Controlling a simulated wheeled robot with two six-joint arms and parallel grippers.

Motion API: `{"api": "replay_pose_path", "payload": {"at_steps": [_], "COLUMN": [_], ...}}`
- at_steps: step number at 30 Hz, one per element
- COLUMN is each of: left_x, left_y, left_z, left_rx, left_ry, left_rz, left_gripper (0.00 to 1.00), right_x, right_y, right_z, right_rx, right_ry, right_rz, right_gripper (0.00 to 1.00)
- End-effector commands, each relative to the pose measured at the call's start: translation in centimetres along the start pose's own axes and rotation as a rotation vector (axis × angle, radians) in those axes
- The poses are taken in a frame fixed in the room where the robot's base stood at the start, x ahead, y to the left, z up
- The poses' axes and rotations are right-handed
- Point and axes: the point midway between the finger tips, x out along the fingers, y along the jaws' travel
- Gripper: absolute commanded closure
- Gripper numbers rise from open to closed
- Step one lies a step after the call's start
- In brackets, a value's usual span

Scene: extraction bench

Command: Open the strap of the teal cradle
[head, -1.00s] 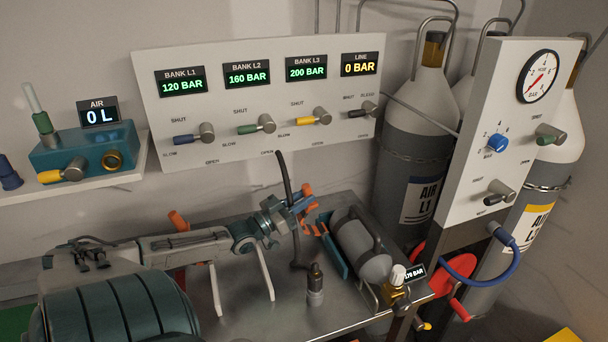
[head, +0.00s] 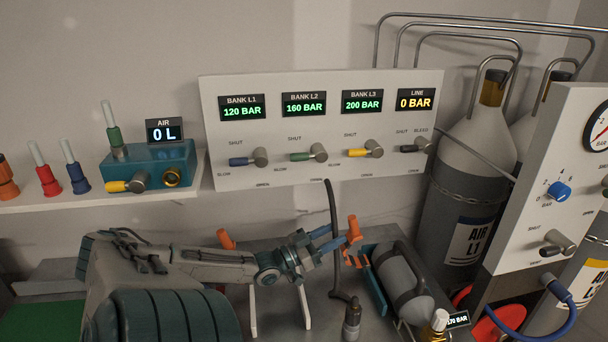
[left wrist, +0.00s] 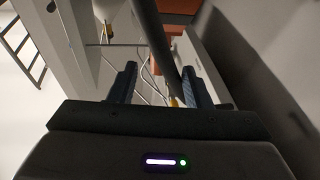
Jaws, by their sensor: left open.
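The teal cradle (head: 375,289) stands on the bench in the head view and holds a grey cylinder with a dark handle (head: 408,280). An orange striped piece (head: 354,259), perhaps its strap, shows at the cradle's upper left end. My left gripper (head: 334,238) is open and empty, just left of and above that end. An orange upright piece (head: 353,229) appears right beside its fingertips; I cannot tell whether they touch. The left wrist view shows the open fingers (left wrist: 161,84) with a dark hose (left wrist: 164,55) running between or behind them. My right gripper is not in view.
The black hose (head: 328,195) rises close to the left gripper from a fitting (head: 352,322) on the bench. A white valve panel (head: 225,175) stands behind. A brass valve (head: 437,325) is at the cylinder's near end. Gas bottles (head: 460,190) and a gauge panel (head: 530,215) stand right.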

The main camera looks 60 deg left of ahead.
Motion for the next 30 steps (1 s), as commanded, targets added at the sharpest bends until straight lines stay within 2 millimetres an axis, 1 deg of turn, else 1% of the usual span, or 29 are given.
{"api": "replay_pose_path", "payload": {"at_steps": [1,9,15,21,30], "left_x": [-0.8,-5.1,-7.5,-8.4,-8.4], "left_y": [0.0,0.1,0.1,0.1,0.1], "left_z": [-0.5,-1.6,-2.2,-2.4,-2.4], "left_rx": [-0.001,-0.001,0.000,0.000,0.000], "left_ry": [-0.006,-0.005,-0.003,0.000,0.001], "left_rz": [0.001,0.000,-0.001,-0.001,-0.001], "left_gripper": [0.56,0.56,0.56,0.56,0.56], "right_x": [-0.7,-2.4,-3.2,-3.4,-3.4], "right_y": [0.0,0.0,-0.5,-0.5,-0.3], "right_z": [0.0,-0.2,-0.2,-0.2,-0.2], "right_rx": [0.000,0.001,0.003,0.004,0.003], "right_ry": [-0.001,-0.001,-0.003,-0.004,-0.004], "right_rz": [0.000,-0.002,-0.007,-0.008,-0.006], "right_gripper": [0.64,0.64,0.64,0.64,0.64]}}
